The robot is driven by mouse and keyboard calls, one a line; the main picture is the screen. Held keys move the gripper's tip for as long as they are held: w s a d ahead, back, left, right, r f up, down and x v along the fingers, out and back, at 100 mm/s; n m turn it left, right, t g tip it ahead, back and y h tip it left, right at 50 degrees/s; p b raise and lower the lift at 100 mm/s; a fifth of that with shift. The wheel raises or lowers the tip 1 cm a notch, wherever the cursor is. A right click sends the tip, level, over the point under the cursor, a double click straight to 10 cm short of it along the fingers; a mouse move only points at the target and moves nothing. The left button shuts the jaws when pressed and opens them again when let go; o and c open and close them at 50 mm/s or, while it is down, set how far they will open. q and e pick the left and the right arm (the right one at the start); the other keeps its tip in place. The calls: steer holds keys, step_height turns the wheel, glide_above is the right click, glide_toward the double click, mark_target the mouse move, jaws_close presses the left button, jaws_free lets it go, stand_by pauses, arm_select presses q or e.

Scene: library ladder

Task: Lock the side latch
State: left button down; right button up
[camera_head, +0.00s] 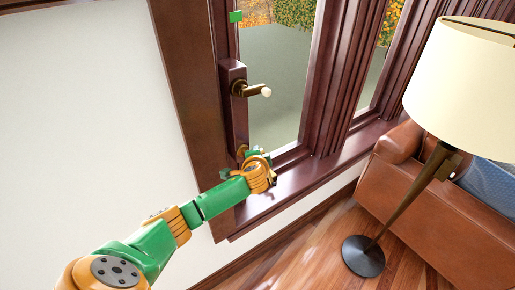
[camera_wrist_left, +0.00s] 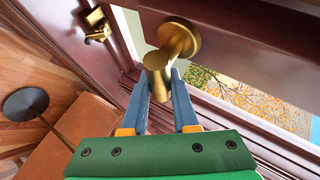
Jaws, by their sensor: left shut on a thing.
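The brass side latch (camera_head: 242,151) is on the dark red-brown window frame, low down, partly hidden behind my left gripper (camera_head: 262,160). In the left wrist view the latch shows as a round brass base with a short, thick stem (camera_wrist_left: 157,75). The two blue fingers of my left gripper (camera_wrist_left: 165,82) are closed around the end of this stem. A brass lever handle with a pale tip (camera_head: 253,90) sits higher on the frame, sticking out to the right. My right gripper is not in view.
Another brass fitting (camera_wrist_left: 97,25) is on the wood at upper left in the wrist view. A floor lamp with a cream shade (camera_head: 465,75) and a brown leather sofa (camera_head: 430,205) stand to the right. Wooden floor (camera_head: 310,240) is clear below the sill.

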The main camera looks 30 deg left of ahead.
arm_select(q)
steer(key=shift+f, duration=0.1)
stand_by(0.4)
steer(key=c, duration=1)
jaws_free()
steer(key=v, duration=0.7)
